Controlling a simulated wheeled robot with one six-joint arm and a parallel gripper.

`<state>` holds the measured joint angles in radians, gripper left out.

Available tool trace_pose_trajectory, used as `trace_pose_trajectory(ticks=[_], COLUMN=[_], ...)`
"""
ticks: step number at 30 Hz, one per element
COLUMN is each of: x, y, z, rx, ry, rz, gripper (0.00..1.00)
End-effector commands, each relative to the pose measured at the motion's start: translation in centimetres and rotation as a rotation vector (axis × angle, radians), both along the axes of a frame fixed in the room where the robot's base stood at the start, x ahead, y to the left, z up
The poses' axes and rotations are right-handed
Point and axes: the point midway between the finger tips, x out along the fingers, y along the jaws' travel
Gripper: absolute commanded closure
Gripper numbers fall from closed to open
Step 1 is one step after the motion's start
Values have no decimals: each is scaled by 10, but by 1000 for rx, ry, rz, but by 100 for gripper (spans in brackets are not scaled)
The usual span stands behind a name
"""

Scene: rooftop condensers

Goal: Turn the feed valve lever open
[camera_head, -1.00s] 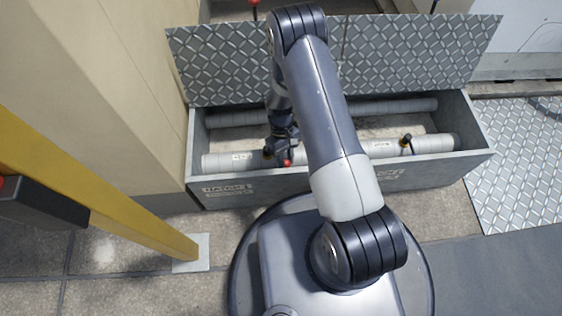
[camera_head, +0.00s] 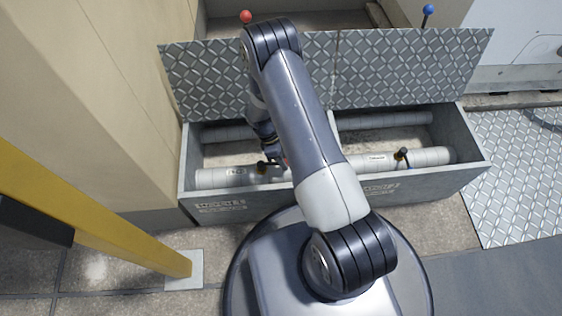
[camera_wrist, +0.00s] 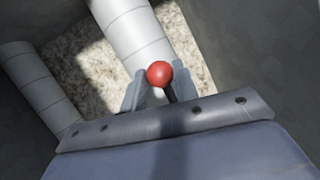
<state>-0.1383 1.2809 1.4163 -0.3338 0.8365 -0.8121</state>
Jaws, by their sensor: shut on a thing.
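The red-knobbed lever (camera_wrist: 159,74) has a black stem and sits between the two fingers of my gripper (camera_wrist: 160,91) in the wrist view. My gripper is shut on this lever. In the head view my gripper (camera_head: 274,156) is low in the open trench, at the front pipe (camera_head: 215,178).
A second valve with a black lever (camera_head: 403,156) is on the front pipe to the right. A back pipe (camera_head: 385,120) runs behind. Raised tread-plate lids (camera_head: 410,70) stand behind the trench (camera_head: 335,195). A yellow post (camera_head: 130,246) stands at left.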

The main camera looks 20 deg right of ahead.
Motion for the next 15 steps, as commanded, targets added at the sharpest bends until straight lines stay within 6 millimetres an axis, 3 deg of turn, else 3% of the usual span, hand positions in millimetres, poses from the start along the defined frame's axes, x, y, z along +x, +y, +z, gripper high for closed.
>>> trace_pose_trajectory(ticks=[15], x=[4], y=[-4], z=[0], rx=[1], ry=[-3], rz=[41], gripper=[100])
